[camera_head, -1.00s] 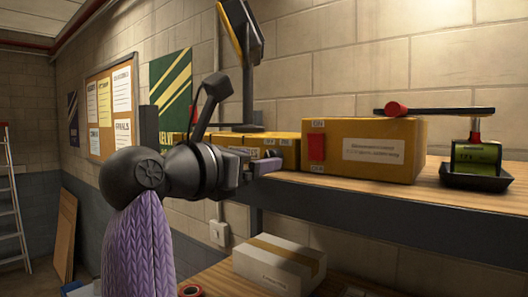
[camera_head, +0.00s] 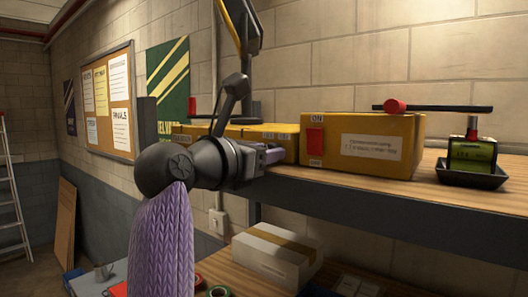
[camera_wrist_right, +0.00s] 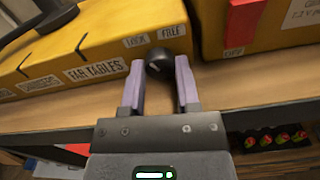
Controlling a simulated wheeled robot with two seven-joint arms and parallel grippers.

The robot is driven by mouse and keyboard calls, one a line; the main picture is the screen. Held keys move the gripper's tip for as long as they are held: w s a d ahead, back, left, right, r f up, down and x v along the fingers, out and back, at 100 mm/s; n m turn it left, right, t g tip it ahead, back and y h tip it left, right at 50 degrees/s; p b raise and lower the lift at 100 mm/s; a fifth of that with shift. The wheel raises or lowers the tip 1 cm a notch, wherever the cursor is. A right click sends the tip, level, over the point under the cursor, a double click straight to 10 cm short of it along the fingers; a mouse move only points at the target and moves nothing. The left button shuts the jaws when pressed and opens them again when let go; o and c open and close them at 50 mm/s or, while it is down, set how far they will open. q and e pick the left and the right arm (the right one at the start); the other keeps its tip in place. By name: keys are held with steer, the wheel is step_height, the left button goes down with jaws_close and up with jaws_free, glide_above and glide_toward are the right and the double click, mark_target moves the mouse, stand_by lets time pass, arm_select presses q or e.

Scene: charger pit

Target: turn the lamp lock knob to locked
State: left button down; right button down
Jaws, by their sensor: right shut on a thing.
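The lamp lock knob (camera_wrist_right: 159,64) is a small dark round knob at the front of a yellow housing (camera_wrist_right: 100,45). In the right wrist view, the LOCK label (camera_wrist_right: 135,41) is above left of it and the FREE label (camera_wrist_right: 171,31) above right. My right gripper (camera_wrist_right: 160,85) has its two purple fingers shut on the knob, one on each side. I cannot tell which label the knob points to. In the head view my right gripper (camera_head: 270,156) is at the shelf's front edge, and the knob is hidden. My left gripper is not in view.
A larger yellow box (camera_head: 410,150) with a red switch (camera_head: 315,141) stands just right of the gripper. The dark lamp (camera_head: 240,30) rises behind. A black tray (camera_head: 470,177) holds a green-labelled item at right. A white carton (camera_head: 275,252) sits on the lower shelf.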

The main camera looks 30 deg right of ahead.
steer(key=n, duration=0.4)
steer(key=shift+c, duration=1.6)
jaws_free()
steer(key=shift+a, duration=0.1)
steer(key=shift+a+f+b, duration=0.1)
steer(key=shift+a+b, duration=0.2)
steer(key=b+v, duration=0.3)
steer(key=v, duration=0.6)
